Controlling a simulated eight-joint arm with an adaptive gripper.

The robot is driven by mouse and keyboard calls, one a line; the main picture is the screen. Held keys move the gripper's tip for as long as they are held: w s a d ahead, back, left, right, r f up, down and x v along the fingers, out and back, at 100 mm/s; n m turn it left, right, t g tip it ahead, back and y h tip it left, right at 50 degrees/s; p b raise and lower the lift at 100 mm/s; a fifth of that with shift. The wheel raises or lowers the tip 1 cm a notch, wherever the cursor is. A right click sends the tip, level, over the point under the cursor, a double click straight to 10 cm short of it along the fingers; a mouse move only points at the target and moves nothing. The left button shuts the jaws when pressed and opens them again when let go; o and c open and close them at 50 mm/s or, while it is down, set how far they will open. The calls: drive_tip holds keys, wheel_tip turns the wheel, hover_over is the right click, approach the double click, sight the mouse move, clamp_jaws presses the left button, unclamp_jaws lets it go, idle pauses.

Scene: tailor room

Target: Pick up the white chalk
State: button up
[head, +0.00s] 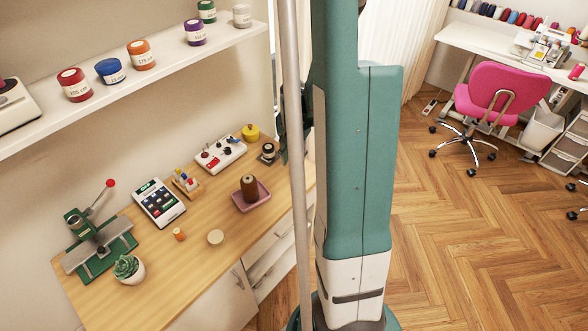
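The wooden worktop (190,265) stands at the left in the head view. A small pale round disc (215,237) lies flat near its middle. It may be the white chalk, but I cannot tell for sure. A small rack (187,183) with several thin coloured pieces stands farther back; its pieces are too small to identify. My teal arm column fills the middle of the view. My gripper cannot be made out; the dark parts behind the grey pole are too hidden to read.
Near the disc are a small orange spool (179,234), a brown spool on a pink tray (262,197), a calculator (159,203), a green press (100,245) and a potted succulent (129,269). A shelf (120,85) with labelled spools hangs above. The front worktop is fairly clear.

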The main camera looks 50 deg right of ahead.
sight(294, 162)
drive_tip(key=shift+f, duration=1.7)
drive_tip(key=shift+c, duration=0.5)
drive_tip(key=c, duration=0.7)
